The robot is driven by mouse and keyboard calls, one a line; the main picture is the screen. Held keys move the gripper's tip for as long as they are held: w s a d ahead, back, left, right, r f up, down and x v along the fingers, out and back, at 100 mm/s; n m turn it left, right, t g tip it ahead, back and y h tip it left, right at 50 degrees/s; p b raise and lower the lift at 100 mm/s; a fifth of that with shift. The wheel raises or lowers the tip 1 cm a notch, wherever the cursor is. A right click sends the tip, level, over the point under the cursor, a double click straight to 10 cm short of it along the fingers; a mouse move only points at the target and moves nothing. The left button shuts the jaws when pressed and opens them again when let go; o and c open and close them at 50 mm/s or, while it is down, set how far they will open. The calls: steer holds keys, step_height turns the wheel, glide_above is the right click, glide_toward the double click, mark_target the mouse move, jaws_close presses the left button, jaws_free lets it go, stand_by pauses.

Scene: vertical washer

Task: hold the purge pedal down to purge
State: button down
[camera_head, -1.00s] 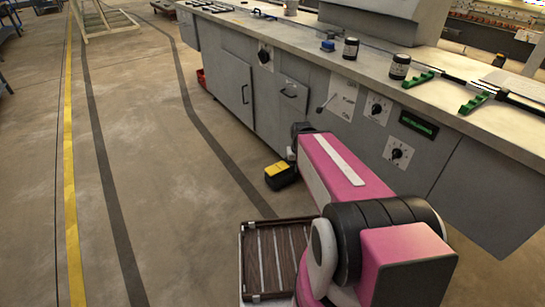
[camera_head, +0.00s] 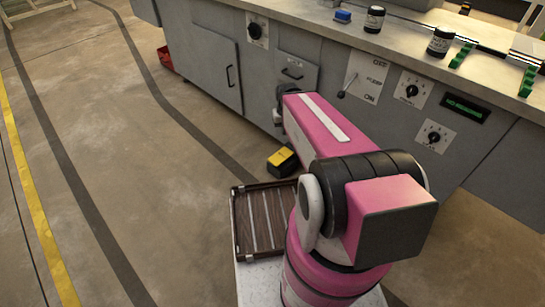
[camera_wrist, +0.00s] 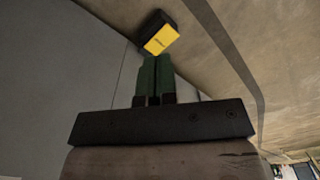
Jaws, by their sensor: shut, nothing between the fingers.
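The purge pedal (camera_head: 283,160) is a small black block with a yellow top. It sits on the floor at the foot of the grey washer (camera_head: 215,67), below its front panel. In the wrist view the pedal (camera_wrist: 160,39) shows just beyond the fingertips. My gripper (camera_wrist: 153,60) has green fingers that are together and empty, pointing at the yellow face. I cannot tell whether they touch it. In the head view my gripper is hidden behind my pink arm, which reaches toward the washer near the pedal.
The washer front carries a lever panel (camera_head: 360,77), dials (camera_head: 411,90) and a green display (camera_head: 465,107). Dark jars (camera_head: 374,19) and green clamps (camera_head: 462,55) stand on its top. A red bin (camera_head: 165,58) lies by its far end. The floor to the left is clear.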

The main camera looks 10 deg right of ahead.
steer(key=shift+w, duration=0.1)
steer(key=n, duration=0.7)
glide_above(275, 160)
step_height(275, 160, down, 26)
steer(key=shift+a+f, duration=0.1)
steer(key=shift+f, duration=0.15)
step_height(275, 160, down, 13)
steer(key=shift+f, duration=0.5)
